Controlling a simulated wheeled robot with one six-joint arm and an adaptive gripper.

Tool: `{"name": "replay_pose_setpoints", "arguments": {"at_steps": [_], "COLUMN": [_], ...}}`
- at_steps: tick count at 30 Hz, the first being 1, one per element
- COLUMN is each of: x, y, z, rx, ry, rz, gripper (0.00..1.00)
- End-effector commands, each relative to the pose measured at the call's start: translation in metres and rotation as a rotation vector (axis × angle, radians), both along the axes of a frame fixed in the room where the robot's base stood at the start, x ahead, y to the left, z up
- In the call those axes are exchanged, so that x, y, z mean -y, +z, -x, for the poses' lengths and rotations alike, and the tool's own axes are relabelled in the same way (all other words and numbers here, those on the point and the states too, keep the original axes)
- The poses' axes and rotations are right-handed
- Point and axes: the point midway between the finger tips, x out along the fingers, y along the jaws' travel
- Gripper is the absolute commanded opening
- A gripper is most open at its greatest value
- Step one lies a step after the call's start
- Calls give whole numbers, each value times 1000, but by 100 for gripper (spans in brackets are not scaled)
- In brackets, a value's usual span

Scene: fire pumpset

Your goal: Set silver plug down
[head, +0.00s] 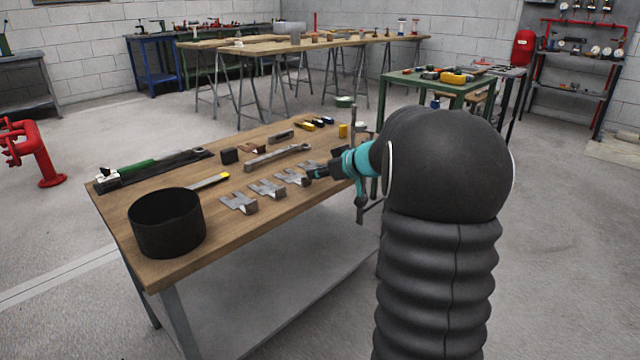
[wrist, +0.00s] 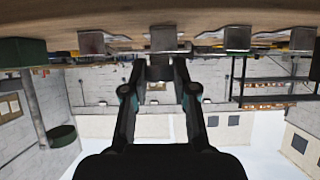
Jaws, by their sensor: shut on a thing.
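My gripper (head: 316,173) is at the right end of the wooden table, low over its edge, beside the row of silver holders. In the wrist view the fingers (wrist: 160,68) are closed in on a small dark-grey piece between their tips, which I take to be the silver plug (wrist: 160,73). The fingers hide most of it, and in the head view I cannot make it out. A silver holder (wrist: 163,38) lies just beyond the fingertips. I cannot tell whether the plug touches it or the table.
Several silver holders (head: 267,188) stand in a row along the table's near edge. A black pot (head: 167,225) stands at the front left corner. Bare wood (head: 218,232) shows right of the pot.

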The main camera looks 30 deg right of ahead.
Motion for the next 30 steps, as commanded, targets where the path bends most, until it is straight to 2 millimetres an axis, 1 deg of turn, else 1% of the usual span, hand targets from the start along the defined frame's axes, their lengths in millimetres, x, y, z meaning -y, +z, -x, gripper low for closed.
{"name": "replay_pose_setpoints", "arguments": {"at_steps": [1,5,17,18,20,21,30], "x": [0,0,0,0,0,0,0], "y": [-12,-27,-30,-31,-31,-31,-30], "z": [0,0,0,0,0,0,0], "rx": [-3,-2,-1,-1,0,0,0], "ry": [0,0,-1,-1,0,0,0], "rz": [-1,-2,-2,-2,-1,-1,0], "gripper": [0,0,0,32,47,52,52]}}
